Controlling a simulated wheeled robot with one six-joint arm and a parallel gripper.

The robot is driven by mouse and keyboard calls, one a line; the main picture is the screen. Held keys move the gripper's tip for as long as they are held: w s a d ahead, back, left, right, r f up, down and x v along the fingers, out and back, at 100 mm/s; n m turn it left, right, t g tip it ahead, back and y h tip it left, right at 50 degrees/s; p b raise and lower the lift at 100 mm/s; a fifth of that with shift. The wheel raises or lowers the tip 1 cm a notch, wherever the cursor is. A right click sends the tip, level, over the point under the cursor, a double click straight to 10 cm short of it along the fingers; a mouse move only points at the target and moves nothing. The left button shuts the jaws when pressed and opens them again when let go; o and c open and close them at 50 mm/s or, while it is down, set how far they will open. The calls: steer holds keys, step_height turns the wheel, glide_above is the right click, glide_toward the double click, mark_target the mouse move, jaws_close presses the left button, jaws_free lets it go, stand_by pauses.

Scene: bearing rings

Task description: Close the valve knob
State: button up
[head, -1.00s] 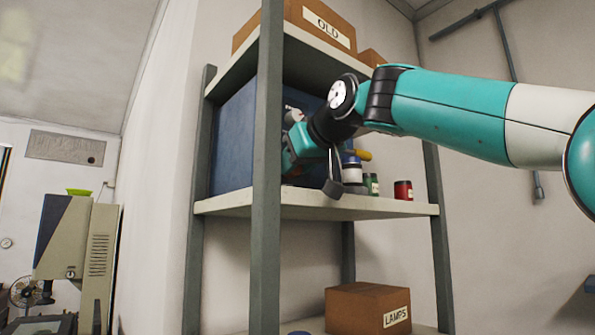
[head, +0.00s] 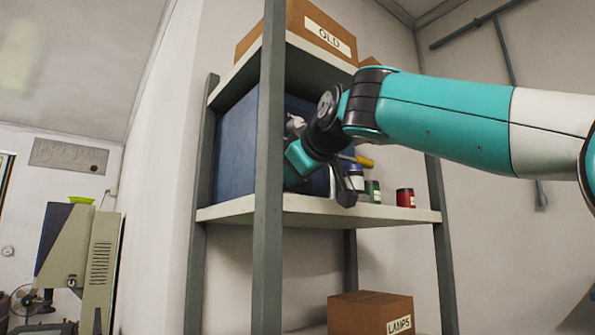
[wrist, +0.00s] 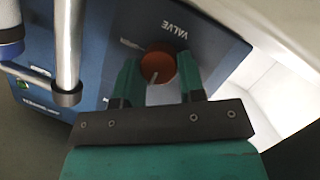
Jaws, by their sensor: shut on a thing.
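The valve knob (wrist: 158,65) is a round red-orange knob with a pale pointer line, on a blue panel (wrist: 215,50) marked "VALVE" in the wrist view. My gripper (wrist: 158,75) is at the knob, with one teal finger on each side, shut on it. In the head view the blue box (head: 232,150) stands on the middle shelf, partly behind a shelf post. The knob and my fingertips are hidden there by the post and my arm.
The grey shelf post (head: 268,200) stands in front of the box. Metal pipes (wrist: 68,50) run beside the knob panel. A green can (head: 372,192) and a red can (head: 405,198) stand on the middle shelf (head: 310,208).

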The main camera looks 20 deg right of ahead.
steer(key=o, duration=0.9)
steer(key=shift+s, duration=0.1)
steer(key=v, duration=1.7)
steer(key=shift+s+r, duration=0.1)
steer(key=shift+r, duration=0.05)
